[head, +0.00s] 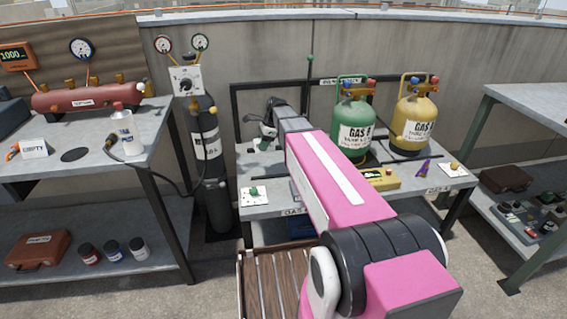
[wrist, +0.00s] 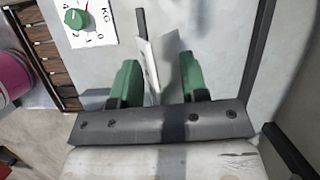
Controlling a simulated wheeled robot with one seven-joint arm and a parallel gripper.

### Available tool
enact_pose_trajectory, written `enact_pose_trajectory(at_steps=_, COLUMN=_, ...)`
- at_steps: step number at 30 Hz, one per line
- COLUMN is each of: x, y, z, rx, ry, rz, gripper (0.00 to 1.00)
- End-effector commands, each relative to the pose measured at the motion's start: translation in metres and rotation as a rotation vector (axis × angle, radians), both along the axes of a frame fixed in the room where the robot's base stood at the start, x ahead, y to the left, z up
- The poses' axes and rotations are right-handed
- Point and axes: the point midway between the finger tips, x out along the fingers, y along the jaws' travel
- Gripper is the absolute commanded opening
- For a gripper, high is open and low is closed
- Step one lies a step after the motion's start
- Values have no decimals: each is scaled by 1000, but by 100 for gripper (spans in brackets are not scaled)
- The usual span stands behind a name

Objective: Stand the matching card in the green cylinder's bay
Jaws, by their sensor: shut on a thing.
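The green cylinder (head: 352,132) stands upright at the back of the middle bench, with a white label reading GAS and a letter too small to be sure of. A yellow cylinder (head: 413,122) stands to its right. My gripper (head: 266,130) is over the back left part of the bench, left of the green cylinder. In the wrist view its green fingers (wrist: 158,82) are shut on a thin white folded card (wrist: 153,62), which leans slightly. The card's print cannot be read. My pink arm hides the middle of the bench.
The middle bench (head: 275,209) carries a dial plate with a green knob (head: 254,195), also in the wrist view (wrist: 84,20). A yellow device (head: 380,179), a purple tool (head: 423,168) and another knob plate (head: 453,169) lie at right. A dark cylinder (head: 207,150) stands left of the bench.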

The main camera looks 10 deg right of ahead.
Motion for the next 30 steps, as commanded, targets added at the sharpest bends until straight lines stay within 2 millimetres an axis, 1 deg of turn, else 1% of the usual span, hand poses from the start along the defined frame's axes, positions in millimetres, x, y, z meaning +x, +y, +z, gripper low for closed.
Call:
enact_pose_trajectory(at_steps=1, x=7, y=6, z=-7, rx=4, ry=3, rz=-30, gripper=18)
enact_pose_trajectory(at_steps=2, x=9, y=8, z=-11, rx=6, ry=3, rz=-46, gripper=18)
enact_pose_trajectory(at_steps=5, x=13, y=8, z=-19, rx=9, ry=4, rz=-78, gripper=18)
enact_pose_trajectory(at_steps=8, x=17, y=-5, z=-28, rx=9, ry=4, rz=-86, gripper=18)
enact_pose_trajectory(at_steps=18, x=32, y=-71, z=-68, rx=9, ry=5, rz=-83, gripper=18)
enact_pose_trajectory(at_steps=21, x=35, y=-86, z=-77, rx=9, ry=5, rz=-81, gripper=18)
enact_pose_trajectory(at_steps=25, x=37, y=-98, z=-83, rx=9, ry=4, rz=-81, gripper=18)
enact_pose_trajectory(at_steps=30, x=37, y=-101, z=-90, rx=9, ry=4, rz=-78, gripper=18)
